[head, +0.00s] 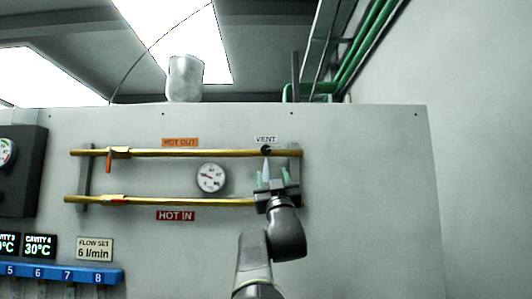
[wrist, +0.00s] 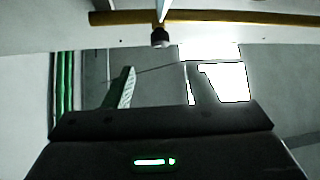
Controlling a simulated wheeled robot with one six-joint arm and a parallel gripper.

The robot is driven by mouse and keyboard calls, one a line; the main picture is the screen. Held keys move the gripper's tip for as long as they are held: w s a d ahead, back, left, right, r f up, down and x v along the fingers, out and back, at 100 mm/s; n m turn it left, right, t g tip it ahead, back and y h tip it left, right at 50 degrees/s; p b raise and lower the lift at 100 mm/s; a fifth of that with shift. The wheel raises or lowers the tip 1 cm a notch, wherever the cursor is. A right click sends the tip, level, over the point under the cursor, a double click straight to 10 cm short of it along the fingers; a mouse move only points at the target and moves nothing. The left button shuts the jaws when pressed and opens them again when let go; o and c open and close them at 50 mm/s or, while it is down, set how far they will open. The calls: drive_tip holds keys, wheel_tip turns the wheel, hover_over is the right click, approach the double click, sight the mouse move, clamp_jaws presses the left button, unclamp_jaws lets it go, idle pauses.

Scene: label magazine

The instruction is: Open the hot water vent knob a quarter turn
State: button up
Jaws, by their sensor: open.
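The vent knob (head: 265,149) is small and dark. It sits on the upper brass pipe, just under the VENT label (head: 265,139). In the wrist view the dark knob (wrist: 160,39) hangs at top centre, beside the brass pipe. A pale narrow piece (head: 266,167) runs below the knob in the head view. My gripper (head: 275,179) is open, with its fingers pointing up and a little below the knob. The knob's exact turn angle cannot be told.
The upper brass pipe (head: 200,153) has an orange-handled valve (head: 109,162) at left. The lower pipe (head: 160,200) runs behind my gripper. A gauge (head: 211,178) sits between the pipes. A grey bracket (head: 294,160) stands close right of the knob. The panel's right side (head: 370,200) is bare.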

sight(267, 153)
drive_tip(key=shift+h, duration=0.3)
drive_tip(key=p+x, duration=0.7)
drive_tip(key=x, duration=0.6)
drive_tip(key=shift+w+a+r, duration=0.1)
drive_tip(key=shift+w+r, duration=0.15)
drive_tip(key=shift+c, duration=0.2)
drive_tip(key=c, duration=0.9)
